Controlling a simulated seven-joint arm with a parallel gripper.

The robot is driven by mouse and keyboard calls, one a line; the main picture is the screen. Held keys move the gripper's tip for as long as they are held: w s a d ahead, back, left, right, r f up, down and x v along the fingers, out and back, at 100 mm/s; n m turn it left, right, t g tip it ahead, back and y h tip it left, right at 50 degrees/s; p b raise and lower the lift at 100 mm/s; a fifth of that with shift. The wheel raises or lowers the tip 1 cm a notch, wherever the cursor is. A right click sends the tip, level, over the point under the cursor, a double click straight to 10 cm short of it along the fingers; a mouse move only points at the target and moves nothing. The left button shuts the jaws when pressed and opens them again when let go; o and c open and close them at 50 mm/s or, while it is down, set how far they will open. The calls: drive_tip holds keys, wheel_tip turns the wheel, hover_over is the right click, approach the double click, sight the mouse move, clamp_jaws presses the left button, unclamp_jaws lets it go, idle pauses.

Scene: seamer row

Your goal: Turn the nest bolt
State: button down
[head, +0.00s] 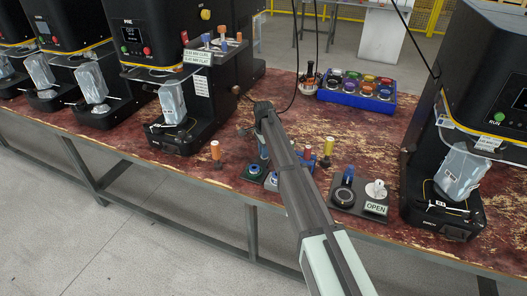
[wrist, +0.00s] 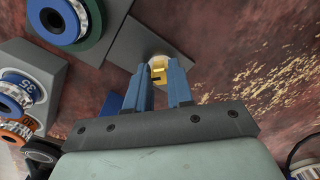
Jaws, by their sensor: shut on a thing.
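My gripper (wrist: 160,72) points down at a grey block in the wrist view, with its two blue fingers close together at the block's pale end. A small brass-yellow piece (wrist: 159,69), which looks like the nest bolt, shows between the fingertips, and they are shut on it. The grey block (wrist: 137,42) lies just beyond the fingers. In the head view my gripper (head: 264,151) is low over the bench, left of my arm, and the bolt is hidden there.
Blue-ringed pieces (head: 254,169) stand close beside the gripper. An orange-topped post (head: 215,153) is to the left. A plate with an OPEN label (head: 375,208) lies right of my arm. A blue tray (head: 337,94) stands behind. Black machines flank the worn red bench.

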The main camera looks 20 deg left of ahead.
drive_tip(key=n, duration=0.5)
drive_tip(key=shift+s+d, duration=0.1)
drive_tip(key=n, duration=0.5)
drive_tip(key=shift+d+n, duration=0.1)
drive_tip(key=shift+n, duration=0.2)
drive_tip(key=n, duration=0.5)
drive_tip(key=shift+d, duration=0.1)
drive_tip(key=n, duration=0.5)
drive_tip(key=shift+d, duration=0.1)
drive_tip(key=shift+n, duration=0.5)
drive_tip(key=c, duration=1)
unclamp_jaws()
